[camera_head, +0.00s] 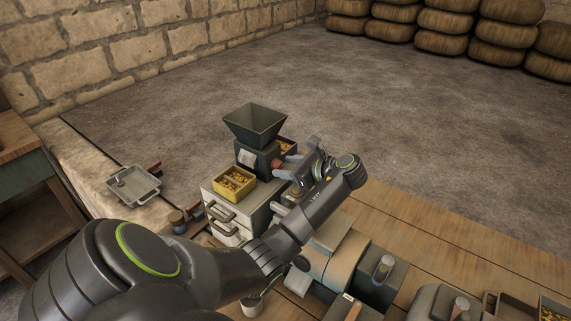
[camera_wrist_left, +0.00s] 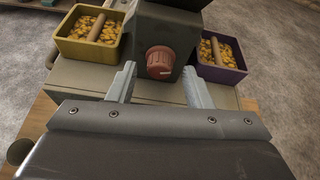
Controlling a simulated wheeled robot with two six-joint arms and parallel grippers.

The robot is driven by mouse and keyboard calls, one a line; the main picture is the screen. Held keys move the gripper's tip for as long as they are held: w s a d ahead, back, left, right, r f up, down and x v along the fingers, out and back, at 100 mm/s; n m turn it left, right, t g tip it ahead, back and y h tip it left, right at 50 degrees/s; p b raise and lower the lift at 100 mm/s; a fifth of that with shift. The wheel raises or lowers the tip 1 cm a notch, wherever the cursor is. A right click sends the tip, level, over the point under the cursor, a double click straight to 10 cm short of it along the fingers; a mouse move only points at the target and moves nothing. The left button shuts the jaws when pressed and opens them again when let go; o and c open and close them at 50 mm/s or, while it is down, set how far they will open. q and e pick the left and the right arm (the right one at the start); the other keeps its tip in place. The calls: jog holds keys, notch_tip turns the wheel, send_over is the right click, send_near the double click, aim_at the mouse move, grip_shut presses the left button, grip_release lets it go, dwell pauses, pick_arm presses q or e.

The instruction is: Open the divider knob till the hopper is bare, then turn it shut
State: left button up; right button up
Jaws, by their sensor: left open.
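The dark green hopper (camera_head: 255,124) stands on a divider body on a light cabinet. Its visible inner walls are bare; its very bottom is not clear. The red ribbed divider knob (camera_wrist_left: 160,62) is on the body's front, with a pale mark near its lower edge. In the head view the knob (camera_head: 277,163) shows beside my gripper. My left gripper (camera_wrist_left: 158,76) is open, its pale fingers on either side of the knob and a little short of it, holding nothing. In the head view my left gripper (camera_head: 287,162) reaches in from the right. My right gripper is not seen.
A yellow bin (camera_wrist_left: 84,52) and a purple bin (camera_wrist_left: 222,75), both with golden pieces and a wooden bar inside, flank the divider. The cabinet (camera_head: 214,205) has handled drawers. A grey tray (camera_head: 134,196) lies to the left. A cup (camera_head: 252,307) stands in front.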

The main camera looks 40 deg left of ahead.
pick_arm(q)
jog(key=shift+s+a+f, duration=0.1)
jog(key=shift+a+f, duration=0.1)
jog(key=shift+a, duration=0.2)
jog(key=shift+c, duration=0.3)
